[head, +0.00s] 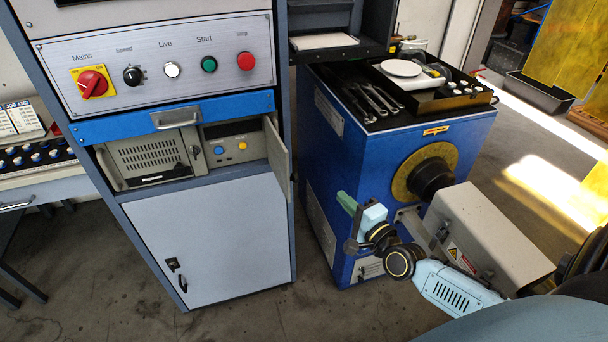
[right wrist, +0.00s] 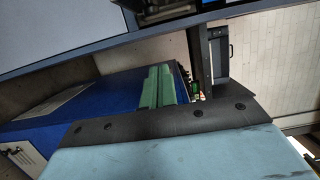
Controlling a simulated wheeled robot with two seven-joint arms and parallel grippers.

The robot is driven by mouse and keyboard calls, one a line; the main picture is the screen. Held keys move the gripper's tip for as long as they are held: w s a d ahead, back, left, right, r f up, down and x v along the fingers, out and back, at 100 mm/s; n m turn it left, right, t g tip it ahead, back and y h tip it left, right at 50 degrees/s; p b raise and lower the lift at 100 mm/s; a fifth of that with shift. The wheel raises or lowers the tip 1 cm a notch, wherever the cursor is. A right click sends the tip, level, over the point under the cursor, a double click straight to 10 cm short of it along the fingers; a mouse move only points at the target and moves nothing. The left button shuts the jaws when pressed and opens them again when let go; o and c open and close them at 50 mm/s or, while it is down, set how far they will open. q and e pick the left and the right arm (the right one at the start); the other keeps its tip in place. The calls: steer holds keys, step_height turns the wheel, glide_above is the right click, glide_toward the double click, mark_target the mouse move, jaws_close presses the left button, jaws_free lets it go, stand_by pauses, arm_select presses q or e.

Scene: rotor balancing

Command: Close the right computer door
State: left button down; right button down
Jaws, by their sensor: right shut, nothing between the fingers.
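The grey computer (head: 150,153) sits in an open bay of the control cabinet, under a blue strip with a handle. Its right door (head: 278,157) stands open at the bay's right side, swung out toward me and seen nearly edge-on. A narrow left door (head: 108,168) also stands open at the bay's left side. My right gripper (head: 346,203) is shut and empty, to the right of and lower than the right door in the picture, apart from it. Its green fingers also show in the right wrist view (right wrist: 157,88). My left gripper is out of view.
A blue machine (head: 320,180) with a yellow disc (head: 425,172) and a grey housing (head: 490,235) stands right of the cabinet, behind my right gripper. A tray of tools (head: 440,97) lies on top.

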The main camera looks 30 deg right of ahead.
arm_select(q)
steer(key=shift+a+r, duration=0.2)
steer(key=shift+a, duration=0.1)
arm_select(e)
steer(key=w+a, duration=0.4)
steer(key=w, duration=0.6)
arm_select(q)
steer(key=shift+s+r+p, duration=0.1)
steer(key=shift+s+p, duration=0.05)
steer(key=shift+p, duration=0.15)
arm_select(e)
steer(key=shift+w, duration=0.1)
